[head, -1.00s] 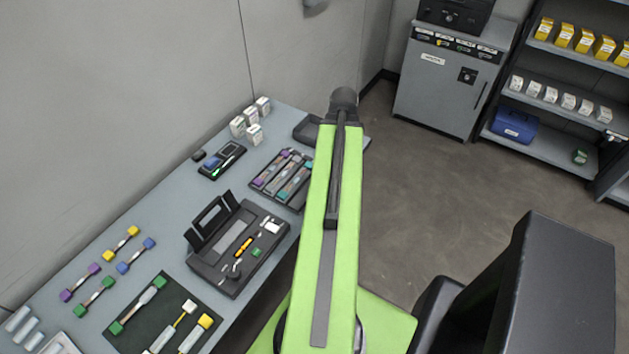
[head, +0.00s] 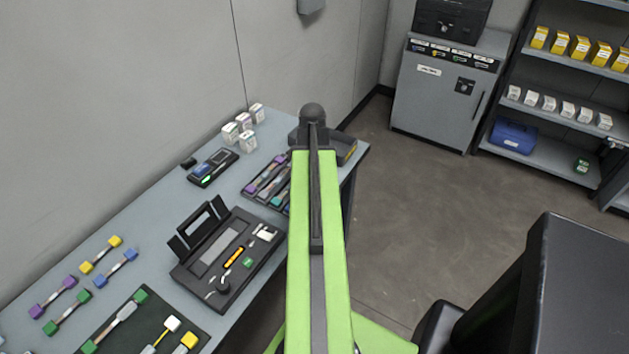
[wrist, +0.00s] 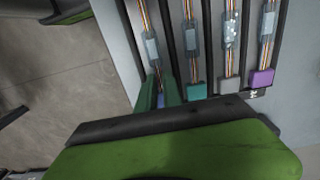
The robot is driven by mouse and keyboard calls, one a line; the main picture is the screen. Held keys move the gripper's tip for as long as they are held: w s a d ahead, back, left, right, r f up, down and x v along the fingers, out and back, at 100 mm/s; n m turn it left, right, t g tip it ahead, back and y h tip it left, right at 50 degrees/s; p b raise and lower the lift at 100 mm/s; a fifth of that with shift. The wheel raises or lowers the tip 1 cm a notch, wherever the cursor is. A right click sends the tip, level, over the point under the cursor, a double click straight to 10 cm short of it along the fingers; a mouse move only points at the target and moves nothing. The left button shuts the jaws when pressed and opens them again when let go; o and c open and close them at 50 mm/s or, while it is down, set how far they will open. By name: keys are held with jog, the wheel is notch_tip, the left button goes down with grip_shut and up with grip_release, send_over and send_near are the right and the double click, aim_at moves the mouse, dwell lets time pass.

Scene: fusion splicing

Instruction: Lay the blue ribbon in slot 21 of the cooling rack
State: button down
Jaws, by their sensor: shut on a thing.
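My gripper (wrist: 160,95) shows in the wrist view with its two green fingers shut on the blue end of the blue ribbon (wrist: 151,48). The ribbon runs away from the fingers along the leftmost slot of the cooling rack (wrist: 205,45); I cannot tell whether it rests on the slot floor or is just above it. Beside it to the right lie ribbons with a teal end (wrist: 196,91), a grey end (wrist: 229,85) and a purple end (wrist: 262,78). In the head view my arm hides my gripper and part of the rack (head: 250,192).
Several loose ribbons and a dark mat (head: 190,337) lie at the near end. A dark tray (head: 347,150) is beyond the rack.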

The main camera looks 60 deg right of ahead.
jog(key=shift+f, duration=0.1)
jog(key=c, duration=1.5)
grip_release()
notch_tip(320, 180, up, 12)
jog(key=p, duration=1.2)
jog(key=shift+r, duration=0.2)
jog(key=w+a+n, duration=0.5)
jog(key=w+a, duration=0.4)
jog(key=a, duration=0.4)
jog(key=w+a+n, duration=0.5)
jog(key=w+a, duration=0.5)
jog(key=a, duration=0.2)
jog(key=w+a+n, duration=0.2)
jog(key=a+n, duration=0.6)
jog(key=a, duration=1.5)
jog(key=shift+w+a, duration=0.35)
jog(key=shift+w, duration=0.05)
